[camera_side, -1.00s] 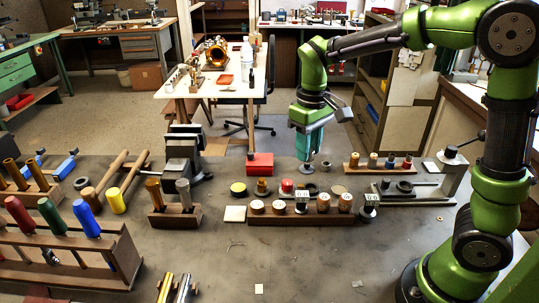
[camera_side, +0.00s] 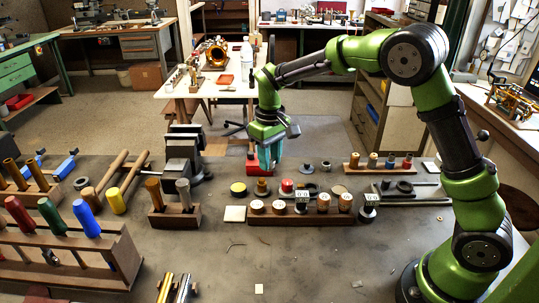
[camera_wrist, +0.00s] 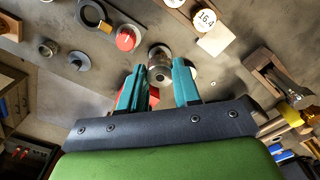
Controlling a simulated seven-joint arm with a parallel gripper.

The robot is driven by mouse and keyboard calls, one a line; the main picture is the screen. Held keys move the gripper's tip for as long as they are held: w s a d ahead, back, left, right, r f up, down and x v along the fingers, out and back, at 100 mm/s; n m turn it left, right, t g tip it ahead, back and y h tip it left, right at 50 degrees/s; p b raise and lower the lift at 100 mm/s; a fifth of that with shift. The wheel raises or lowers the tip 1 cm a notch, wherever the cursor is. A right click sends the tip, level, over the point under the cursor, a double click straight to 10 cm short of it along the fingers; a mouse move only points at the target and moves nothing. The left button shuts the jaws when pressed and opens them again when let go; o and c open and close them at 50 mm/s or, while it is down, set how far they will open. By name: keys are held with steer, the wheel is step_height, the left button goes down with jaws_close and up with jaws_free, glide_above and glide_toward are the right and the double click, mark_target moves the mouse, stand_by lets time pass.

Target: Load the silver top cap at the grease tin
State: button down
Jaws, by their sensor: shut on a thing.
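My gripper (camera_side: 268,165) hangs above the bench behind the parts row, with its teal fingers pointing down. In the wrist view its fingers (camera_wrist: 158,80) are closed on a small round silver cap (camera_wrist: 160,68). The cap is hard to make out in the side view. A yellow round tin (camera_side: 238,187) sits on the bench to the front left of my gripper; it is likely the grease tin. A red-topped round piece (camera_side: 286,185) stands to the front right and also shows in the wrist view (camera_wrist: 127,38).
A red box (camera_side: 252,168) lies right beside my gripper. A wooden block with white-faced gauges (camera_side: 300,215) is in front. A white square pad (camera_side: 235,213) lies left of it. A vise (camera_side: 184,160) stands to the left. The front middle of the bench is mostly clear.

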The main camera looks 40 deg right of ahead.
mark_target(239, 187)
steer(key=shift+w+a+f, duration=1.3)
steer(key=shift+w+a, duration=0.8)
steer(key=shift+w, duration=2.25)
steer(key=shift+f, duration=2.85)
steer(key=shift+f, duration=0.65)
step_height(239, 187, up, 7)
